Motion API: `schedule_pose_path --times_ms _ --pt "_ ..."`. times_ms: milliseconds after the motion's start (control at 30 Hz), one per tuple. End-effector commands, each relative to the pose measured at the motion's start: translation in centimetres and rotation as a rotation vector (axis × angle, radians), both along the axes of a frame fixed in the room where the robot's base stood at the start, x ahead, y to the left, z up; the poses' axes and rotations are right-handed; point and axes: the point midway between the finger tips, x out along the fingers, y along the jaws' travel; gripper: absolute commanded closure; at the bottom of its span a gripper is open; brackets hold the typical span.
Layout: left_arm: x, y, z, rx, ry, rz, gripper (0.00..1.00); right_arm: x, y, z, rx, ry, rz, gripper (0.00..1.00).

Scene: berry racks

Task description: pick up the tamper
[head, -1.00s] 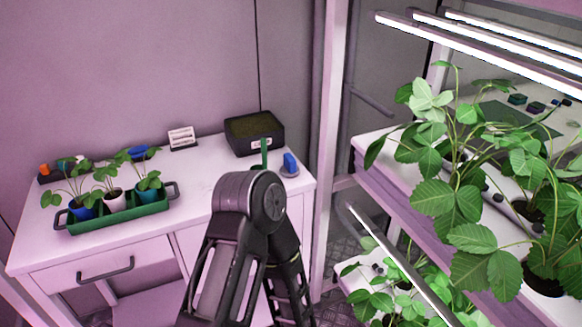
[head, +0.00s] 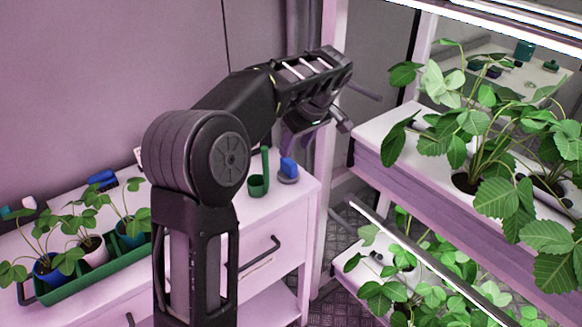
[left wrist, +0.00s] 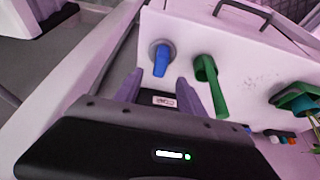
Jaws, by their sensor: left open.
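The tamper, a blue handle on a round grey base, stands on the white cabinet top near its right end in the head view (head: 288,168). It also shows in the left wrist view (left wrist: 161,58), just beyond my fingertips. My left gripper (head: 310,142) is open and empty, above and slightly right of the tamper in the head view. In the left wrist view its two purple fingers (left wrist: 158,92) spread below the tamper, apart from it. My right gripper is not in view.
A green scoop (head: 258,185) stands close beside the tamper. A green tray (head: 95,272) with potted seedlings is at left, near a blue item (head: 102,180). A rack post (head: 326,200) and shelf with strawberry plants (head: 395,165) are at right.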

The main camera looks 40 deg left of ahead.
Motion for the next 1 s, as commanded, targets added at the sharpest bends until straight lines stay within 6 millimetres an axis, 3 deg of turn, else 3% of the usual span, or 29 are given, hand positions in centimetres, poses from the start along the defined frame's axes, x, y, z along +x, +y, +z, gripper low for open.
schedule_pose_path --times_ms 300,600,1000 --pt "0.1 -0.1 -0.2 -0.004 -0.006 0.009 0.53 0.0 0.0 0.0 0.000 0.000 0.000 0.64" --pt "0.3 0.8 -2.5 -0.005 -0.005 0.008 0.53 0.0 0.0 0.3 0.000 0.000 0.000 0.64" --pt "0.4 1.1 -3.2 -0.005 -0.003 0.007 0.53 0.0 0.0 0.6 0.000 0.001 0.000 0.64"
